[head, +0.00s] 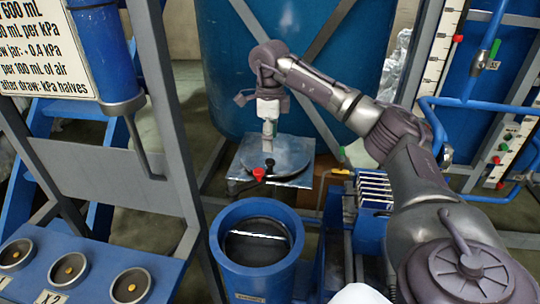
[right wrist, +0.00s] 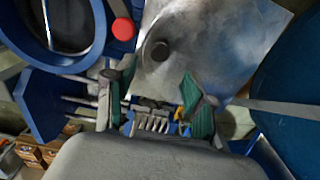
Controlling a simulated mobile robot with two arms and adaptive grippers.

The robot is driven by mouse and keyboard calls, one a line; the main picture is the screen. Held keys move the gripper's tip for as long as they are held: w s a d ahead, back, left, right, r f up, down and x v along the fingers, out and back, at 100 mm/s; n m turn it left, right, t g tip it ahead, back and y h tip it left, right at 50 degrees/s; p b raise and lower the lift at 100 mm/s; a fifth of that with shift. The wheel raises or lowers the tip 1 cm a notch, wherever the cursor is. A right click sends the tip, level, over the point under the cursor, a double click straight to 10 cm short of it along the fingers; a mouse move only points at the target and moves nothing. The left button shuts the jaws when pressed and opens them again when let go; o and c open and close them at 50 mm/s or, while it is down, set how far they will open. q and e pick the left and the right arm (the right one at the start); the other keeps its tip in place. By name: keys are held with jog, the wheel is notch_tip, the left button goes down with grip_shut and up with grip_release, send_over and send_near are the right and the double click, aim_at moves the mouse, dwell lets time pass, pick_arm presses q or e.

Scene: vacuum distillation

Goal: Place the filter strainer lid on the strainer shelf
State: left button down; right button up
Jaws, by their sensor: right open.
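The filter strainer lid (head: 283,168) looks like a grey disc with a dark knob. It lies on the square metal shelf plate (head: 300,149), and its edge is hard to tell from the plate. In the right wrist view the lid's dark knob (right wrist: 160,51) stands on the bright plate (right wrist: 262,22), ahead of the fingers. My right gripper (head: 269,128) is above the plate. In the right wrist view its green-padded fingers (right wrist: 152,92) are spread and nothing is between them. My left gripper is not in view.
A blue open-topped vessel (head: 217,245) stands in front of the plate. A red knob (head: 259,174) is at the plate's near edge. A large blue tank (head: 225,90) is behind. A slotted rack (head: 375,190) and blue pipes (head: 470,105) are at right. A grey frame (head: 160,90) is at left.

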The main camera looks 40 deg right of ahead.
jog(key=shift+r, duration=1.9)
